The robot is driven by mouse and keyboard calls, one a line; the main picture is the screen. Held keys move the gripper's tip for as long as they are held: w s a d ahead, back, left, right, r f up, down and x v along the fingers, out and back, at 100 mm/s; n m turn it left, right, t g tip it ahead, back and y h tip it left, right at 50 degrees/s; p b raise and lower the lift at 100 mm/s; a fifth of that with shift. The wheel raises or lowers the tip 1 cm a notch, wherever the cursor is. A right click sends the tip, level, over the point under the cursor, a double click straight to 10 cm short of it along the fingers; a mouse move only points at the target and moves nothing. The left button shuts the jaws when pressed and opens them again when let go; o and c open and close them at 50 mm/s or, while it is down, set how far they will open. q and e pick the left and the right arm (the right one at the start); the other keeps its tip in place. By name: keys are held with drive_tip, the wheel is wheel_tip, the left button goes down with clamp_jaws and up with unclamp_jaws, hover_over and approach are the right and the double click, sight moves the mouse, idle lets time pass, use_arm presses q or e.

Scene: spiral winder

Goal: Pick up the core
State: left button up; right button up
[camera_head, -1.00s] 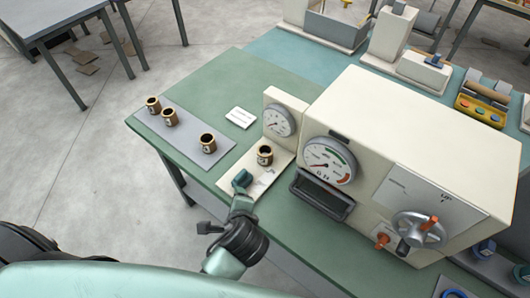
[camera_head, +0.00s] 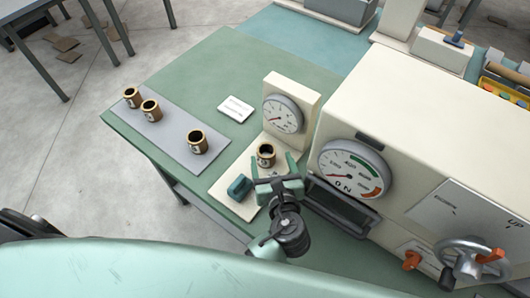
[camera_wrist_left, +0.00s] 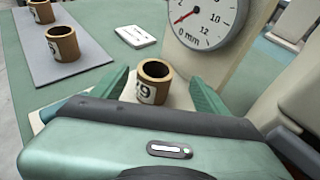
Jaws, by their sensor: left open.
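A brown core (camera_head: 265,156) with a white number label stands upright on the cream plate of the small dial gauge (camera_head: 283,114). It also shows in the left wrist view (camera_wrist_left: 154,82), where the label reads 79. My left gripper (camera_head: 272,168) is open, with its green fingers on either side of the core at its near side. I cannot tell whether they touch it. Three more cores stand on the grey mat, one of them nearest the gauge (camera_head: 197,142). My right gripper is in neither view.
The large cream machine (camera_head: 415,125) with a big dial stands close on the right, with a dark tray (camera_head: 341,205) at its front. A teal knob (camera_head: 239,187) sits on the gauge plate left of the gripper. A white card (camera_head: 235,109) lies behind on the green table.

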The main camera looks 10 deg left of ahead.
sight(265, 146)
use_arm(q)
drive_tip(key=shift+w+a+f, duration=0.1)
drive_tip(key=shift+w+f, duration=0.25)
drive_tip(key=shift+f, duration=0.05)
drive_tip(key=shift+x, duration=1.1)
drive_tip(key=shift+w+a+p, duration=0.4)
drive_tip(key=shift+w, duration=0.2)
drive_tip(key=p+x, duration=0.1)
drive_tip(key=x, duration=0.2)
drive_tip(key=shift+w+a+f, duration=0.15)
drive_tip(key=shift+a+f, duration=0.15)
drive_tip(key=shift+w+a+f, duration=0.15)
drive_tip(key=shift+w+f, duration=0.1)
drive_tip(key=shift+w, duration=0.1)
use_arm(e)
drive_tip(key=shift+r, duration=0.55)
use_arm(q)
drive_tip(key=shift+s, duration=0.1)
drive_tip(key=shift+c, duration=0.3)
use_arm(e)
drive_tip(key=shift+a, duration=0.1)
use_arm(q)
drive_tip(key=c, duration=1.4)
drive_tip(key=shift+r, duration=0.2)
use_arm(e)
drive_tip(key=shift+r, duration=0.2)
